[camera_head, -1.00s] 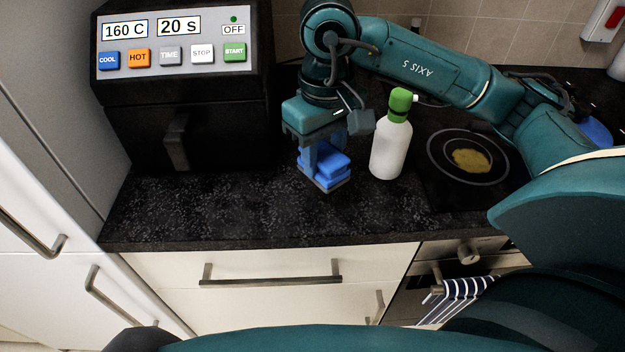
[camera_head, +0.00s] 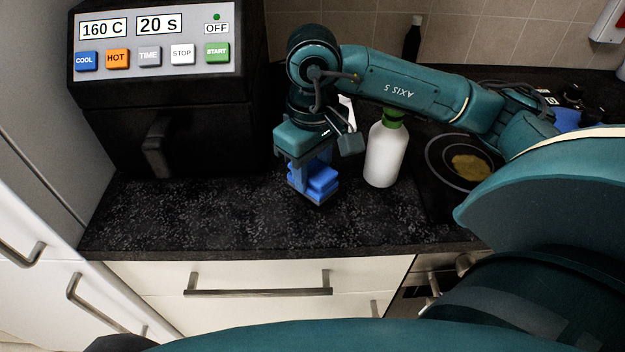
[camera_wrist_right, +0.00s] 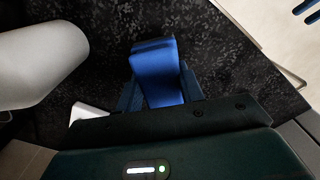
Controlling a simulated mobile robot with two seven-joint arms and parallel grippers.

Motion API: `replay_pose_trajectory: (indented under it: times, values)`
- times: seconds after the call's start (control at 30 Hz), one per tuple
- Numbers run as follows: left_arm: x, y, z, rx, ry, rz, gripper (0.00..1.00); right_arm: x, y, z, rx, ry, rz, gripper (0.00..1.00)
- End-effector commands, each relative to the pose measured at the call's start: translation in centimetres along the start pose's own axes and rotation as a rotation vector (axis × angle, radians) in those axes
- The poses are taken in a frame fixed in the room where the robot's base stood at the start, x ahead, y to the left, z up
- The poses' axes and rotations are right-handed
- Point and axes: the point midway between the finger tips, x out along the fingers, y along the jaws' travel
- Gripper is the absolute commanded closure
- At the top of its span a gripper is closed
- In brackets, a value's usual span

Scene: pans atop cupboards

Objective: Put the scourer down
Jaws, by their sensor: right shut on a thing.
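The blue scourer (camera_head: 317,181) is held between the fingers of my right gripper (camera_head: 312,190), low over the dark speckled counter (camera_head: 200,215). Whether the scourer touches the counter is hard to tell. In the right wrist view, the scourer (camera_wrist_right: 157,72) sits between the two fingers of the right gripper (camera_wrist_right: 160,85), with dark counter behind it. My left gripper is not in view.
A white spray bottle (camera_head: 385,155) with a green top stands just right of the gripper. A hob with a yellowish stain (camera_head: 471,167) lies further right. A black appliance (camera_head: 160,120) with coloured buttons stands at the left. The counter in front is clear.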

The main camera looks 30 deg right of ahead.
Motion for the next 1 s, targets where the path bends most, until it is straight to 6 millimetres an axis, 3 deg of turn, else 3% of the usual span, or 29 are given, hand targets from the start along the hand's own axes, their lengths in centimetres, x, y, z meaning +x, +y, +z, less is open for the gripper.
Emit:
replay_pose_trajectory:
  times: [0.2,0.6,0.63,0.87,1.0]
  values:
    - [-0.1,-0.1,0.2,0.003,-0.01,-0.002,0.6,3.0,0.0,0.1,0.001,-0.005,-0.001,0.9]
    - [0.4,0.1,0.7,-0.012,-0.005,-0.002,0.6,3.9,0.0,0.0,0.0,0.0,0.0,0.9]
    - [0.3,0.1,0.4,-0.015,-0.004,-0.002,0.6,3.6,0.0,0.0,0.0,-0.001,0.0,0.6]
    - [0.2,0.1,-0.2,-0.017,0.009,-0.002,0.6,3.6,0.0,0.0,-0.001,-0.001,0.0,0.41]
    - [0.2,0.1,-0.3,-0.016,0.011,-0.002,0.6,3.6,0.0,0.0,-0.001,-0.001,0.0,0.41]
